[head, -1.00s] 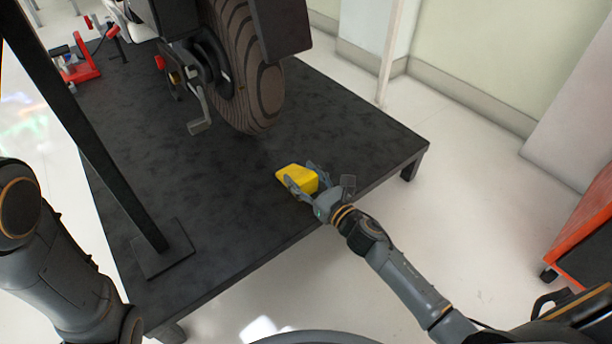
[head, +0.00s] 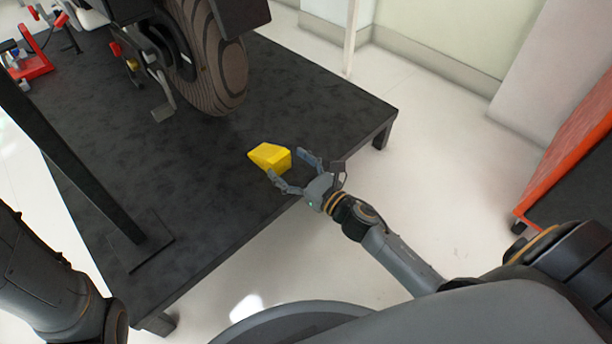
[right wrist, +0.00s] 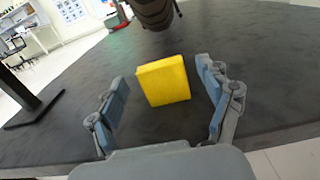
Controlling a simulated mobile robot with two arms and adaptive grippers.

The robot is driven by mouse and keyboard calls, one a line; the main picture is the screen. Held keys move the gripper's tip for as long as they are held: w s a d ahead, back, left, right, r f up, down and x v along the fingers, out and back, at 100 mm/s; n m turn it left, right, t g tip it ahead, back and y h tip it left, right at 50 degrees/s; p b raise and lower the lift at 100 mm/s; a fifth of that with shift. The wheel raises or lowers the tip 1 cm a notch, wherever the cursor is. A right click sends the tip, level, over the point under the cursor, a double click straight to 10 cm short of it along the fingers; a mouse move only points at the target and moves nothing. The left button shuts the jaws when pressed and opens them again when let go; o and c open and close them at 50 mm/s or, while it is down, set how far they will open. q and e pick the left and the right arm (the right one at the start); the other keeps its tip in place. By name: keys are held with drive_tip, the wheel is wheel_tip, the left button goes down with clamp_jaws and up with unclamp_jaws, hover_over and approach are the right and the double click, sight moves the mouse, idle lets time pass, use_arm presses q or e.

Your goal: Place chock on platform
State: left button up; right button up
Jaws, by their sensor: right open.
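The yellow chock (head: 270,157) sits on the black platform (head: 215,195), near its front right edge and in front of the wheel. My right gripper (head: 287,172) is open just in front of the chock, with its fingers apart and clear of it. In the right wrist view the chock (right wrist: 163,81) stands between and slightly beyond the two open fingertips (right wrist: 162,82). My left arm shows at the lower left of the head view, but its gripper is out of the picture.
A large tyre (head: 212,70) stands on the platform behind the chock. A dark post (head: 75,165) with a square foot rises at the left. A red stand (head: 30,65) is at the far left. A red cabinet (head: 570,140) stands at the right. The platform around the chock is clear.

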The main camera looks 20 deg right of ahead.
drive_tip(key=v, duration=0.7)
idle(0.4)
